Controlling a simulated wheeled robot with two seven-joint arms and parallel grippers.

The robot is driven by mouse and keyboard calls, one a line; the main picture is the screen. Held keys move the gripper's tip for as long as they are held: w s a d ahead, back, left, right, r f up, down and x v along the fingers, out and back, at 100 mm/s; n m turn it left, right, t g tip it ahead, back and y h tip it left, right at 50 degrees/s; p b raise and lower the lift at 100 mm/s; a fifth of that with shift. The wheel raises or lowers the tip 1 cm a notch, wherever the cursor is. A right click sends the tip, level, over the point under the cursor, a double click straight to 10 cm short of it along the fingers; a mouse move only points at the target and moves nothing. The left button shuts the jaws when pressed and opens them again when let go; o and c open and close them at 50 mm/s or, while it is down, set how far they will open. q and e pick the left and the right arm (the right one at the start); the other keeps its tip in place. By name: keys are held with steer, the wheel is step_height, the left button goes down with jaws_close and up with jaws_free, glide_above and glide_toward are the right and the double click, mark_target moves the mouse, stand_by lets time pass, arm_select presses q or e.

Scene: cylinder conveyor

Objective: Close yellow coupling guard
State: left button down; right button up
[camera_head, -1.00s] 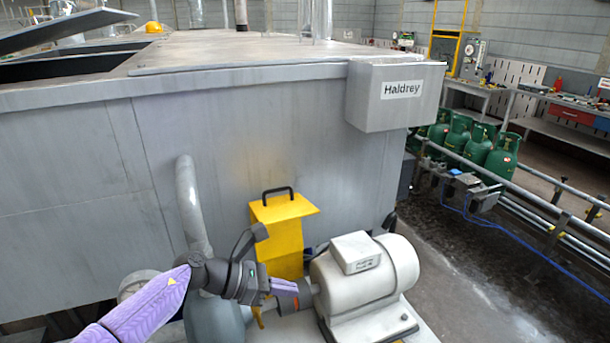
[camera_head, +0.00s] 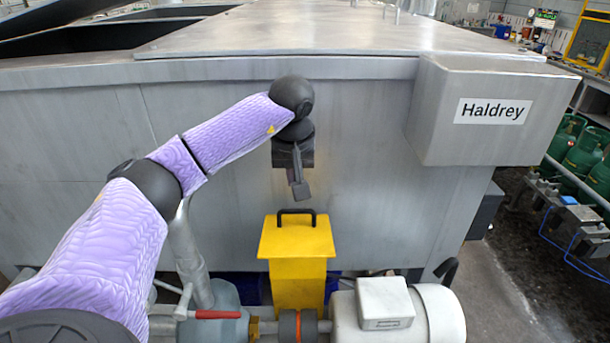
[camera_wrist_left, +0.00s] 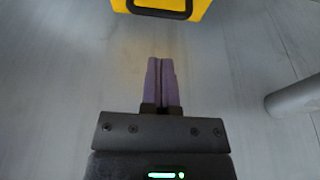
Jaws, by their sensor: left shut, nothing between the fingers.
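The yellow coupling guard (camera_head: 297,268) stands upright behind the shaft coupling (camera_head: 297,326), which is exposed in front of it. The guard has a flat yellow top with a black handle (camera_head: 296,212). My left gripper (camera_head: 301,192) is shut and empty, pointing down just above the handle and apart from it, in front of the grey tank wall. In the left wrist view, my closed fingers (camera_wrist_left: 161,62) point toward the guard (camera_wrist_left: 198,8), whose handle shows at the top edge. My right gripper is not in view.
A white motor (camera_head: 440,312) sits right of the coupling. A grey pump (camera_head: 225,318) with a red-handled valve (camera_head: 217,314) and a vertical pipe stands left. The grey tank (camera_head: 370,150) with its Haldrey box (camera_head: 480,110) rises behind. Green gas cylinders (camera_head: 585,160) stand far right.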

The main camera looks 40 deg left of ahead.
arm_select(q)
steer(key=x, duration=0.7)
steer(key=shift+w+f, duration=0.15)
